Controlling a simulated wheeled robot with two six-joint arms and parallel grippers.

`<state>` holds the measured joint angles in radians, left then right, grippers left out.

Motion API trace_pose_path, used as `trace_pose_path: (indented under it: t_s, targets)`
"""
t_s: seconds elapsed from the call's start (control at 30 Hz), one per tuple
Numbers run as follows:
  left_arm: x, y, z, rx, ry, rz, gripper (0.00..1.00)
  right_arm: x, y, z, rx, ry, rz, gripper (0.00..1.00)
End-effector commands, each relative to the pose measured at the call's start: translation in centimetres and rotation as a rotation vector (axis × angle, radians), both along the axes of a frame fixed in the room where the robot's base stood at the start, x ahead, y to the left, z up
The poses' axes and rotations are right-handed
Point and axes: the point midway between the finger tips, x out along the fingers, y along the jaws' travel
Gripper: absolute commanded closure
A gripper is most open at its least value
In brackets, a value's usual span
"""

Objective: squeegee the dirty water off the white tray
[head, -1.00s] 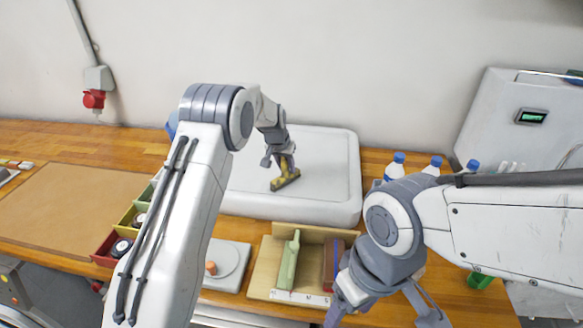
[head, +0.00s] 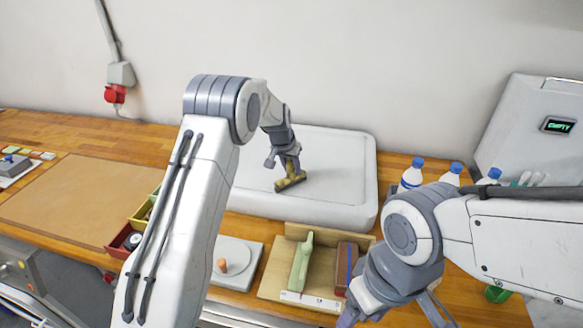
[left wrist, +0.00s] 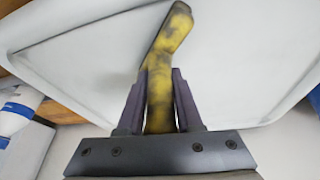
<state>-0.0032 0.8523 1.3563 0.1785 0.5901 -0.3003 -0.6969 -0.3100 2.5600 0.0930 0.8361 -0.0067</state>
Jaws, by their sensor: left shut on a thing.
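The white tray (head: 345,160) lies on the wooden bench against the wall, partly hidden behind my left arm. My left gripper (head: 286,168) is over the tray, shut on a yellow and dark squeegee (head: 291,183). In the left wrist view the squeegee's worn yellow handle (left wrist: 158,85) sits between the two fingers (left wrist: 160,105). The squeegee's lower end is at the tray surface; whether it touches I cannot tell. No dirty water is clear to see on the tray. My right gripper (head: 398,315) is low at the front right, its fingers spread apart.
A wooden holder (head: 275,270) with a green-handled thing and a brown block stands in front of the tray. White bottles with blue caps (head: 412,175) stand right of the tray. Coloured bins (head: 128,237) are at left.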

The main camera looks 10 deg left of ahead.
Motion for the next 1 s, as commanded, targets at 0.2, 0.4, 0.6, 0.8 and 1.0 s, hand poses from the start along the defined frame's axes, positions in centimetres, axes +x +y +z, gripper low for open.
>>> trace_pose_path:
  t_s: [0.2,0.4,0.6,0.8,1.0]
  targets:
    - [-0.4,-2.5,0.0,-0.007,0.016,0.0,1.0,0.0,0.0,0.5,0.0,0.0,0.0,0.31]
    - [-0.4,-3.2,0.0,-0.008,0.015,0.002,1.0,0.0,0.0,0.6,0.0,0.0,0.0,0.31]
    - [-0.4,-4.4,-0.1,-0.007,0.015,0.0,1.0,0.0,0.0,0.7,0.0,0.0,0.0,0.31]
    - [-0.3,-6.1,-0.2,-0.007,0.014,0.001,1.0,0.0,0.0,0.9,0.0,0.0,0.0,0.31]
    - [-0.3,-6.6,-0.2,-0.006,0.012,0.002,1.0,0.0,0.0,0.9,0.0,0.0,0.0,0.31]
